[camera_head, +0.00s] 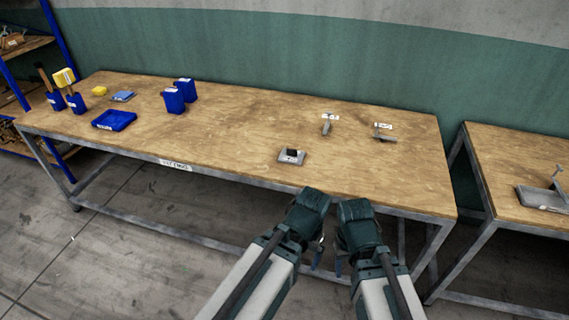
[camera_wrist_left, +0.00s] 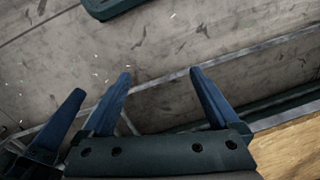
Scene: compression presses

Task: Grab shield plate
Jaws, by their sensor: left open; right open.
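I cannot tell for certain which part is the shield plate. A small grey metal piece with a black block on it (camera_head: 291,156) lies near the front edge of the long wooden table (camera_head: 230,130). Two grey metal parts, one upright (camera_head: 327,126) and one lower and flatter (camera_head: 384,136), stand farther back beside white labels. My left gripper is open and empty in the left wrist view (camera_wrist_left: 160,90), above the floor. My right gripper (camera_head: 340,263) is in front of the table, partly hidden by its wrist. Both grippers are apart from the metal pieces.
Blue bins (camera_head: 180,94), a blue tray (camera_head: 114,120), a yellow sponge (camera_head: 99,91) and brushes in blue holders (camera_head: 65,90) fill the table's left side. A second table (camera_head: 515,170) with a grey metal device (camera_head: 543,198) stands at right. The table's middle is clear.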

